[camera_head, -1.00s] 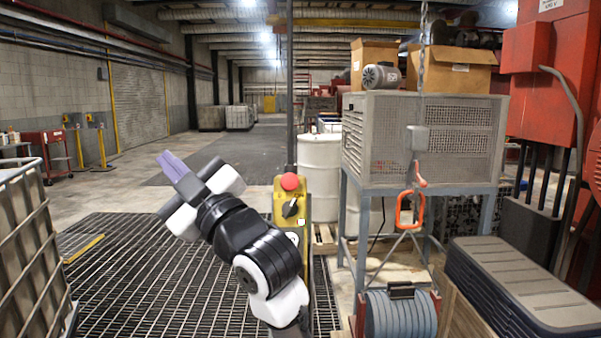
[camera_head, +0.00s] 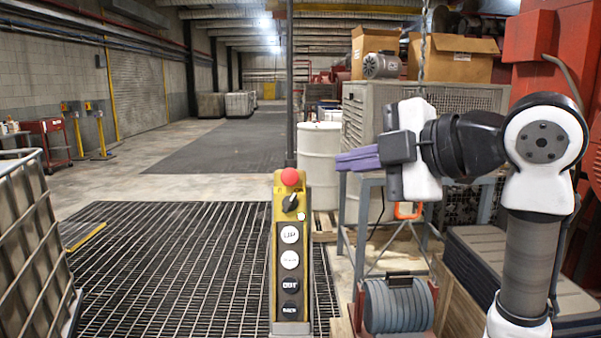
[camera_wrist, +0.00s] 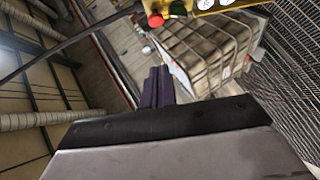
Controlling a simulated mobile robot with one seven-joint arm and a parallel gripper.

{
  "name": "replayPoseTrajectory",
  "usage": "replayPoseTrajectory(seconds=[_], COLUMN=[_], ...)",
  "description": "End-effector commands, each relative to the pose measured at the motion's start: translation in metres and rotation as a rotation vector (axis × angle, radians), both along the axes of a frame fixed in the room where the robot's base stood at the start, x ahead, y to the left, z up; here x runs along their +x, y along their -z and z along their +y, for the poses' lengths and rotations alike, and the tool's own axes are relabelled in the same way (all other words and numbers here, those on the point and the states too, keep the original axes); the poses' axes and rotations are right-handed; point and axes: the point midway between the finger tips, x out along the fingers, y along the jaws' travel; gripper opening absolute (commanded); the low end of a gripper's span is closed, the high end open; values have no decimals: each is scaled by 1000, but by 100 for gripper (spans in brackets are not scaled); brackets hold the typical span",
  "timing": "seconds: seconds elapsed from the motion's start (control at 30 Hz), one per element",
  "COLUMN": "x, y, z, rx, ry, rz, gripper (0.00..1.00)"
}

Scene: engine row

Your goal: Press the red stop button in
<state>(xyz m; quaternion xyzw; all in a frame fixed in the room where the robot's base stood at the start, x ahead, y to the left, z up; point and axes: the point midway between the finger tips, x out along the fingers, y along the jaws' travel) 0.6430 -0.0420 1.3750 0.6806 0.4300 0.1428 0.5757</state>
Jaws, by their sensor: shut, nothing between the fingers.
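The red stop button (camera_head: 290,177) is a round red knob on top of a yellow control pendant (camera_head: 278,240) in the middle of the head view. The pendant hangs upright, with a black rotary switch and several round buttons below the red one. My gripper (camera_head: 338,162) is to the right of the button, pointing left, its purple fingers shut and empty, apart from the button in the picture. In the wrist view the red button (camera_wrist: 155,20) is at the top, beyond my finger tips (camera_wrist: 160,70). Whether the button is pushed in cannot be told.
A dark cable or pole (camera_head: 289,80) rises from the pendant. A metal cabinet (camera_head: 460,98) with cardboard boxes stands behind my arm. A caged tank (camera_head: 35,240) is at the left. The grated floor (camera_head: 180,260) between tank and pendant is clear.

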Motion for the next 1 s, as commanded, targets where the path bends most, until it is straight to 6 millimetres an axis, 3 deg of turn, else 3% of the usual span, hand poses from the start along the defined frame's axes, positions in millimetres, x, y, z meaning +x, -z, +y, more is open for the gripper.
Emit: replayPoseTrajectory(seconds=[0.2, 0.37, 0.77, 1.0], x=[2, 13, 61, 90], y=[1, 4, 28, 42], z=[3, 17, 79, 78], rx=[2, 2, 3, 5], ry=[0, -1, -3, 1], rz=[2, 2, 3, 2], gripper=[0, 0, 0, 0])
